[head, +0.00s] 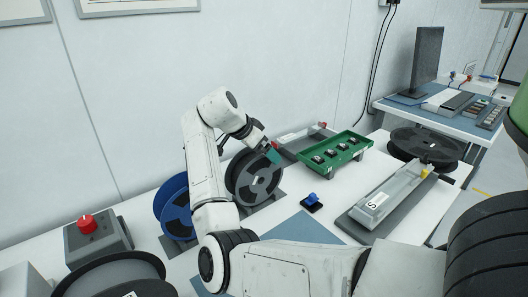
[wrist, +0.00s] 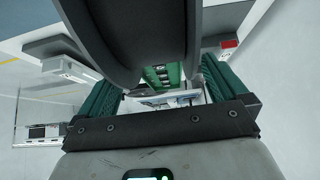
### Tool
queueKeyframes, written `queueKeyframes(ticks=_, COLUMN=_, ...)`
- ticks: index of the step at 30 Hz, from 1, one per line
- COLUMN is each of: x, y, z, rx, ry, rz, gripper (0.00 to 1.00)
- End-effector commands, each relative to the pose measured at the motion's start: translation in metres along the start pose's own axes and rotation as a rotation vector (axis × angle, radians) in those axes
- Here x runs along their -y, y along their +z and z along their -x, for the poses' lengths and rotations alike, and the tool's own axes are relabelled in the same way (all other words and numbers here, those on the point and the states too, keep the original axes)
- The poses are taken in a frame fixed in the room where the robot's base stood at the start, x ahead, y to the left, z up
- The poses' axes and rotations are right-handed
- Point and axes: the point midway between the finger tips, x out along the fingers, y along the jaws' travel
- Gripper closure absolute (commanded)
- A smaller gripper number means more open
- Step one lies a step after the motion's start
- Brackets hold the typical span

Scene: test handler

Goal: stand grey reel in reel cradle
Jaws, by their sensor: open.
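The dark grey reel (head: 262,181) stands upright in the head view, its lower rim at a grey base that looks like the reel cradle (head: 277,199). How it sits in the slot is partly hidden by the reel and my arm. My gripper (head: 272,156) is at the reel's upper right rim, with green fingers. In the wrist view my gripper (wrist: 160,92) is open, its fingers wide apart. The reel's dark flanges (wrist: 92,40) fill the upper middle, and its rim lies close to or between the fingers; contact cannot be told.
A blue reel (head: 172,208) stands just left of it. Another reel (head: 112,278) is at the front left, near a red-button box (head: 88,240). A green tray (head: 335,152), a blue switch (head: 312,201) and a clear-channel fixture (head: 385,203) lie to the right. A black reel (head: 428,143) lies flat beyond.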

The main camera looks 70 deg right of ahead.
Motion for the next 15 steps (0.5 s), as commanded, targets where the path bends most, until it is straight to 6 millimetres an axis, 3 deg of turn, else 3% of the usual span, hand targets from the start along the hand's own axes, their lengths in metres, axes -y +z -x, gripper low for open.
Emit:
queueKeyframes(ticks=9, x=0.001, y=0.001, z=0.06, rx=0.001, ry=-0.004, rz=-0.002, gripper=0.0)
queueKeyframes(ticks=15, x=0.001, y=0.0, z=0.088, rx=0.001, ry=-0.002, rz=-0.001, gripper=0.0)
